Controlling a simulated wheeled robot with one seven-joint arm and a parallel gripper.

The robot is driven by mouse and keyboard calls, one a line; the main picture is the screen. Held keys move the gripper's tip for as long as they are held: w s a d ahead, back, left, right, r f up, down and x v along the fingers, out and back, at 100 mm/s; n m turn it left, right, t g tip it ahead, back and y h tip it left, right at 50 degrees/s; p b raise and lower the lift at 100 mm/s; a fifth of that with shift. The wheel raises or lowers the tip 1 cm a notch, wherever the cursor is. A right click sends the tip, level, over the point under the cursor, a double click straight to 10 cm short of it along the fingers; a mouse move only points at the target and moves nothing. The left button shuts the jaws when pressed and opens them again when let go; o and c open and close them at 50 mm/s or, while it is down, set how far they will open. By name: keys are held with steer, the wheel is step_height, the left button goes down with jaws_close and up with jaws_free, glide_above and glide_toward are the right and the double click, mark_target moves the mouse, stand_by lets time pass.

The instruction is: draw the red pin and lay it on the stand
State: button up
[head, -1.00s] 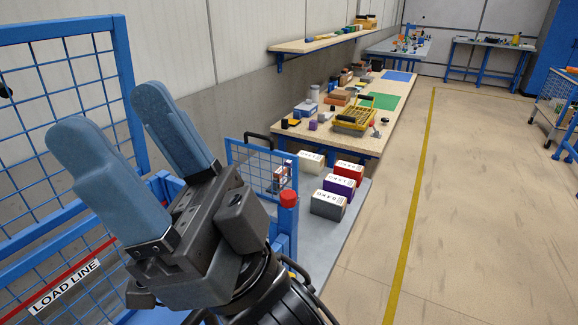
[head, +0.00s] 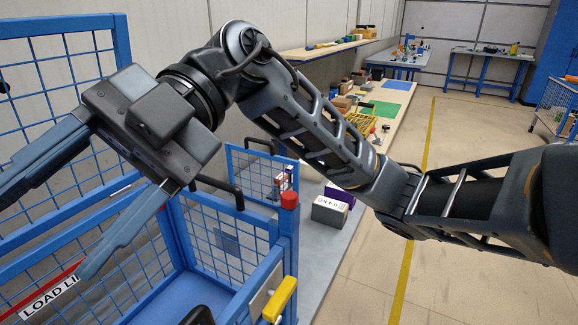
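My gripper (head: 42,236) is at the left, over the cage, well to the left of the red cap. Its two long blue-grey fingers are spread wide and empty, pointing down and left, with one tip near the left picture edge. I cannot tell for certain which thing is the stand; a grey surface (head: 313,250) lies just right of the post.
The blue mesh cage (head: 165,300) has a LOAD LINE label and a yellow handle (head: 280,298). A small mesh gate (head: 255,178) stands behind the post. A grey-and-white box (head: 329,211) is on the grey surface. The floor to the right is open.

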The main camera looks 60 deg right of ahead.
steer(key=w+d+f+m+t+h, duration=0.1)
steer(key=w+d+f+m+h, duration=0.15)
steer(key=d+f+h, duration=0.3)
steer(key=m+h+b, duration=0.1)
steer(key=m+h, duration=0.7)
steer(key=h, duration=0.1)
glide_above(289, 195)
steer(key=shift+n, duration=0.25)
step_height(289, 195, down, 5)
steer(key=shift+a+f, duration=0.1)
steer(key=shift+f, duration=0.1)
steer(key=shift+d+f, duration=0.15)
steer(key=shift+d, duration=0.05)
steer(key=shift+f, duration=0.35)
steer(key=shift+f+p, duration=0.4)
steer(key=shift+f, duration=2.95)
steer(key=shift+c, duration=0.4)
